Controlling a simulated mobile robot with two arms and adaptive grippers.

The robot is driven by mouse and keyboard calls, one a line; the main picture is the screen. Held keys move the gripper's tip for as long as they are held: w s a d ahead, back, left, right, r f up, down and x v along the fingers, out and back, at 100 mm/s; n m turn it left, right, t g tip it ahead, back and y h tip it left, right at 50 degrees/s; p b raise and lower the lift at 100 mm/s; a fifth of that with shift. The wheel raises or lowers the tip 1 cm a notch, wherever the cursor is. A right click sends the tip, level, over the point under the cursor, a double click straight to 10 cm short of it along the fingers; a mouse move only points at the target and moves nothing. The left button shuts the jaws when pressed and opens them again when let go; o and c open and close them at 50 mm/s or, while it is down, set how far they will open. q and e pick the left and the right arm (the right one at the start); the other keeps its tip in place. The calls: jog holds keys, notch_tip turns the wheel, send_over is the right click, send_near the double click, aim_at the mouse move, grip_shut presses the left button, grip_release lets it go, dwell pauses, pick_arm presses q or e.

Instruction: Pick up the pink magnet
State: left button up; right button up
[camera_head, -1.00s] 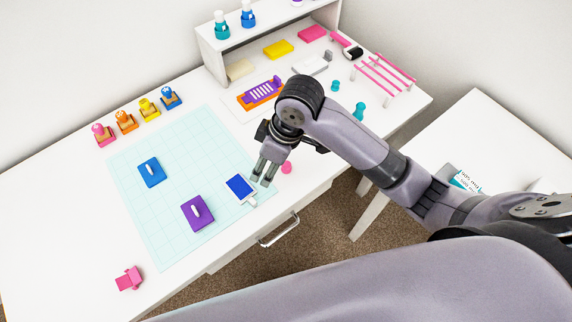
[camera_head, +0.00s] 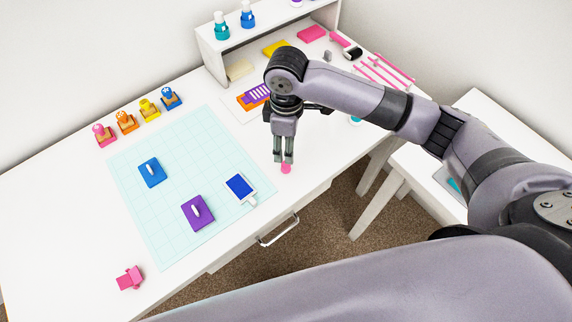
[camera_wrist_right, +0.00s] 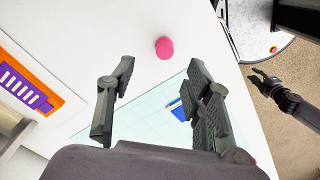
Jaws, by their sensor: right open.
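The pink magnet (camera_head: 286,169) is a small round piece on the white table near its front edge, right of the cutting mat. My right gripper (camera_head: 284,160) points down just above and behind it in the head view, its fingertips close to the magnet. The right wrist view shows the pink magnet (camera_wrist_right: 164,48) ahead of the open fingers (camera_wrist_right: 160,75), with clear table between. I cannot tell from the head view whether the fingers touch it. In the right wrist view, a dark gripper (camera_wrist_right: 270,85), seemingly my left one, shows at the right; its jaws are unclear.
The pale teal cutting mat (camera_head: 150,215) holds a blue block (camera_head: 152,172), a purple block (camera_head: 197,213) and a blue-and-white piece (camera_head: 240,187). An orange-and-purple tool (camera_head: 255,96) lies behind my gripper. Several stamps stand at the back left. The drawer handle (camera_head: 279,231) is below the front edge.

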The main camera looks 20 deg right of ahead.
aim_at(286, 167)
notch_tip(286, 167, down, 3)
jog(key=shift+r, duration=0.1)
jog(key=f, duration=0.4)
jog(key=shift+s+a+f+p, duration=0.1)
jog(key=shift+s+a+p, duration=0.05)
jog(key=shift+s+p, duration=0.25)
jog(key=shift+f, duration=0.6)
jog(key=shift+c, duration=0.3)
jog(key=c, duration=1)
